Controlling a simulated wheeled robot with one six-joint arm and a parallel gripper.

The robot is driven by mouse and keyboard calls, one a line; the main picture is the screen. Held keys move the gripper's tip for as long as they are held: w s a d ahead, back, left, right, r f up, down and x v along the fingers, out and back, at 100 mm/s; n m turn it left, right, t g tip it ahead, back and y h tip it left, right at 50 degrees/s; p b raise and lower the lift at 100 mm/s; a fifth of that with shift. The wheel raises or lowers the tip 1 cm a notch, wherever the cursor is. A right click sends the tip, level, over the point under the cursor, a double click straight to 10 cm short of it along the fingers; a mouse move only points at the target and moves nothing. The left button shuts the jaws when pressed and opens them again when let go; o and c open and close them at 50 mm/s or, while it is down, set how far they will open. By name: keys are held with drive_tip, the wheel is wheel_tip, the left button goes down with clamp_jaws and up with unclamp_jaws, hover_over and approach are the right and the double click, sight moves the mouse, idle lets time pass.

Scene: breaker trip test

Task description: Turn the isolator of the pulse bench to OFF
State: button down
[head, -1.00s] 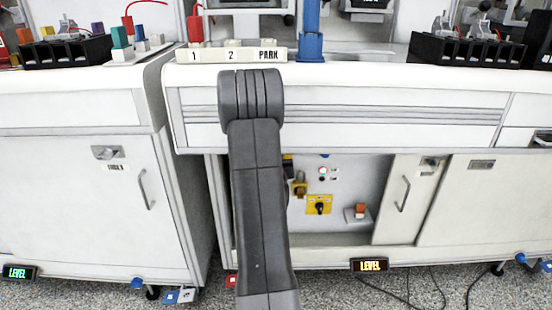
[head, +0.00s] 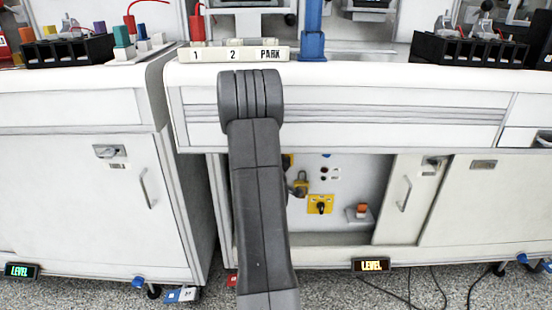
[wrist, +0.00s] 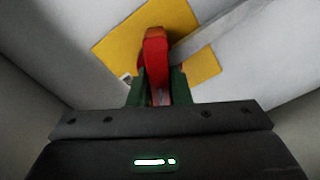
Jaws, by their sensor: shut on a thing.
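In the wrist view, the isolator's red handle (wrist: 156,65) stands in front of a yellow plate (wrist: 118,45) and points roughly up and down the picture. My gripper (wrist: 159,88) has its green fingers on either side of the handle and is shut on it. The handle's lower end is partly hidden between the fingers. In the head view, my grey arm covers the gripper and most of the isolator; only a yellow edge (head: 290,159) shows beside the arm in the open bay.
The bay's back panel holds a black rotary knob on a yellow plate (head: 320,205), a padlock-like yellow part (head: 300,184), small dark lamps (head: 324,173) and an orange-topped block (head: 362,210). A sliding door (head: 401,200) bounds the bay on the right. The worktop edge (head: 400,82) lies above.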

drive_tip(key=n, duration=0.5)
drive_tip(key=shift+a+f+n, duration=0.1)
drive_tip(key=shift+f+n, duration=0.15)
drive_tip(key=shift+n, duration=0.15)
idle(0.4)
drive_tip(key=c, duration=1.3)
unclamp_jaws()
drive_tip(key=shift+c, duration=0.2)
drive_tip(key=shift+s, duration=0.1)
drive_tip(key=s+p, duration=0.2)
drive_tip(key=s, duration=1.1)
drive_tip(key=shift+s, duration=0.35)
